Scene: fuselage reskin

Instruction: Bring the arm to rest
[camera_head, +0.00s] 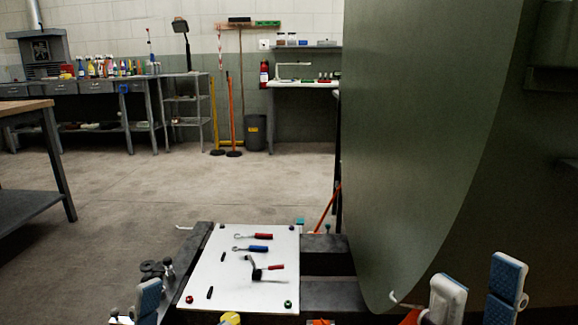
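My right gripper (478,286) is at the bottom right, in front of the large green curved panel. Its two blue-and-white fingers stand upright and apart, with nothing seen between them. My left gripper (147,299) only just shows at the bottom left, beside the white board. One blue-padded finger is clear; the rest is cut off by the frame edge, so its opening cannot be told.
A white board (215,268) with red- and blue-handled tools lies on a dark cart in front of me. The green panel (420,130) fills the right side. A wooden-topped table (22,107) stands at left. The floor between is clear.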

